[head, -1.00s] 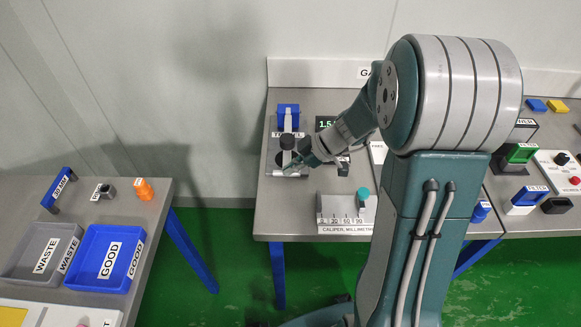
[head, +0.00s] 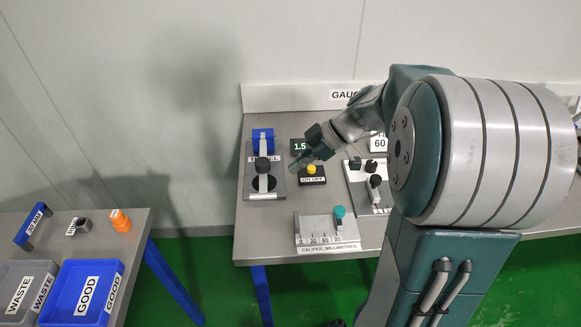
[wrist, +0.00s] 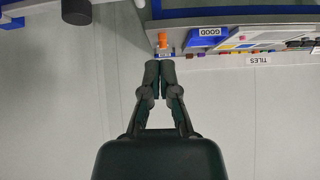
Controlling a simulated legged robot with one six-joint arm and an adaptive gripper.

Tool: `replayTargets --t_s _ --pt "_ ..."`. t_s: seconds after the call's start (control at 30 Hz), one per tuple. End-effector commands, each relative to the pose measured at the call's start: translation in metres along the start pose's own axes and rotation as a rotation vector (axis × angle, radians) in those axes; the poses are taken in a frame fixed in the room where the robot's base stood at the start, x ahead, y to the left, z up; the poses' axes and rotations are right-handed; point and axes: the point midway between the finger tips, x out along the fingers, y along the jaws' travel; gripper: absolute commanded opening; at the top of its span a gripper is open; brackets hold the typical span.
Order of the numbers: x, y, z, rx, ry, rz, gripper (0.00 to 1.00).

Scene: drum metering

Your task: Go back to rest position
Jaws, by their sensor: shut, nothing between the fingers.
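My gripper (head: 298,164) hangs above the grey gauge table (head: 222,232) in the head view, left of my large grey arm joint. It is just right of the blue-backed gauge stand (head: 263,139) and above the black box with the yellow button. In the wrist view my gripper (wrist: 160,68) has its two dark fingers together with nothing between them. No rest-position marker shows.
The caliper (head: 335,226) stands at the gauge table's front. A dial unit (head: 374,181) is partly behind my arm. The left table holds the WASTE tray (head: 8,275), the GOOD tray (head: 62,280) and an orange part (head: 120,220). A gap separates the tables.

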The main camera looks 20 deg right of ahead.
Motion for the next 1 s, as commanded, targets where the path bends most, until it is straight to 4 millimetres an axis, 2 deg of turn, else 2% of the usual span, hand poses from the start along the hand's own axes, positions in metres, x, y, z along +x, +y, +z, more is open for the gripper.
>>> replayTargets --t_s 0.27,0.37,0.67,1.0 --pt "0.001 0.000 -0.001 0.001 -0.001 0.000 0.00" --pt "0.001 -0.007 -0.005 0.026 -0.024 -0.002 0.00" --pt "0.000 -0.069 -0.029 0.324 -0.255 0.075 0.00" --pt "-0.012 -0.132 -0.036 0.664 -0.397 0.368 0.00"
